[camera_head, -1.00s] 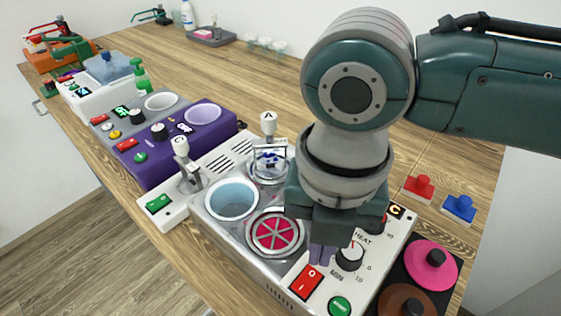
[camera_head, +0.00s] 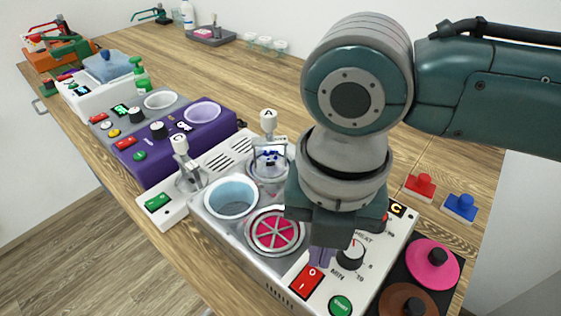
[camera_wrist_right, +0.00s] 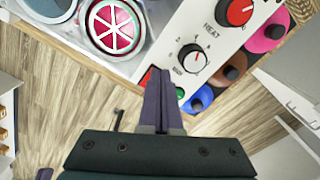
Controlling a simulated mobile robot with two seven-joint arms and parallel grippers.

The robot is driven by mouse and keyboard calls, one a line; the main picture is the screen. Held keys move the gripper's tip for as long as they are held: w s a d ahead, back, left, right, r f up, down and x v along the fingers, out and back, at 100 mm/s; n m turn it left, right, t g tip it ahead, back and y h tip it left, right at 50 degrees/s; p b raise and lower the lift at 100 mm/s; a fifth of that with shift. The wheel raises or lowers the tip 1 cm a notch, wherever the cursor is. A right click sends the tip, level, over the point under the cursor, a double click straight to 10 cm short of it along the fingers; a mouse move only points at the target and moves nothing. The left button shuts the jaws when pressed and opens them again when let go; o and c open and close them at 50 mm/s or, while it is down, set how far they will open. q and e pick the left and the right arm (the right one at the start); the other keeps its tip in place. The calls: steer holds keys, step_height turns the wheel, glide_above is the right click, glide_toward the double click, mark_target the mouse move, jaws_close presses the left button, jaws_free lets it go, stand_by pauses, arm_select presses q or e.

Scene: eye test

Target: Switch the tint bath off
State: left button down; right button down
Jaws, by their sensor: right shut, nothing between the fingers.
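A silvery appliance (camera_head: 232,236) with a pale panel lies under my right arm in the head view. It has a bluish round well (camera_head: 231,197) and a magenta spoked disc (camera_head: 274,231), also in the wrist view (camera_wrist_right: 113,26). Its panel carries a HEAT knob (camera_head: 350,255), a red rocker switch (camera_head: 306,282) and a green START button (camera_head: 341,305). My right gripper (camera_head: 319,262) is shut and empty, its tips close over the rocker's upper end. I cannot tell whether they touch. In the wrist view the fingers (camera_wrist_right: 163,72) hide most of the rocker. My left gripper is not in view.
A purple appliance (camera_head: 170,157) and a grey one stand to the left. Lever units A (camera_head: 268,125) and C (camera_head: 181,150) stand close by. Red (camera_head: 420,186) and blue (camera_head: 460,207) knobbed blocks lie right. Pink (camera_head: 432,266) and brown (camera_head: 408,301) knobbed discs lie beside the panel.

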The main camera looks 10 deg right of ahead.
steer(key=shift+f+b, duration=0.35)
steer(key=shift+f, duration=0.2)
steer(key=shift+r, duration=0.1)
step_height(320, 180, up, 7)
steer(key=p, duration=0.7)
steer(key=shift+p, duration=0.3)
